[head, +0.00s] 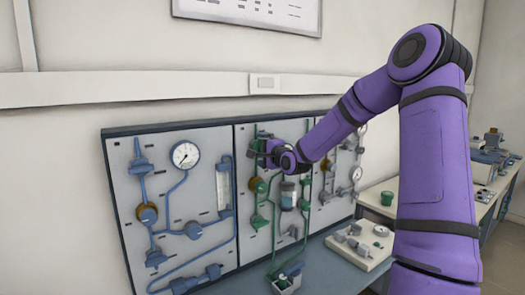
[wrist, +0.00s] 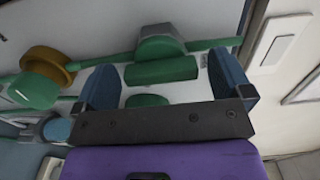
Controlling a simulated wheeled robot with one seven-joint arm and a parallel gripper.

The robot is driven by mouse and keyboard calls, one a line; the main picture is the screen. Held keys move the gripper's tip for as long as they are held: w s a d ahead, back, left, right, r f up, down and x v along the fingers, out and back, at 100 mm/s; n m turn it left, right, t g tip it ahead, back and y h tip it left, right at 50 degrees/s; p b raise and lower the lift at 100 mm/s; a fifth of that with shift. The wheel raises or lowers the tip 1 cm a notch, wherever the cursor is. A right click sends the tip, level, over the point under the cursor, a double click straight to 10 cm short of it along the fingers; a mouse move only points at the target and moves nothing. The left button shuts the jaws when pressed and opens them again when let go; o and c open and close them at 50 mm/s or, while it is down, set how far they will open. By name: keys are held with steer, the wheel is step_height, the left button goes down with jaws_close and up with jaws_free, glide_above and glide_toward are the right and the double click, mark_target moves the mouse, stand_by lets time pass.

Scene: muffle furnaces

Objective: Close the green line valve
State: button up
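The green line (head: 253,215) runs up the middle panel among green fittings. In the wrist view, a green valve handle (wrist: 160,70), a short bar, stands before a rounded green and grey valve body (wrist: 160,45) on the green pipe (wrist: 212,44). My gripper (wrist: 164,75) is open, with one blue finger on each side of the handle and visible gaps to both its ends. In the head view, my gripper (head: 265,152) is at the upper part of the middle panel and hides the valve there. The handle's contact with the palm cannot be told.
A brass and green round fitting (wrist: 48,68) sits left of the fingers in the wrist view. The left panel has blue piping and a gauge (head: 185,155). A tray of parts (head: 372,262) and a green cup (head: 387,198) stand right.

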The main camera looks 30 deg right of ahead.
steer(key=c, duration=0.8)
steer(key=shift+n, duration=0.3)
steer(key=shift+f+n, duration=0.1)
steer(key=shift+n, duration=8.5)
steer(key=o, duration=0.9)
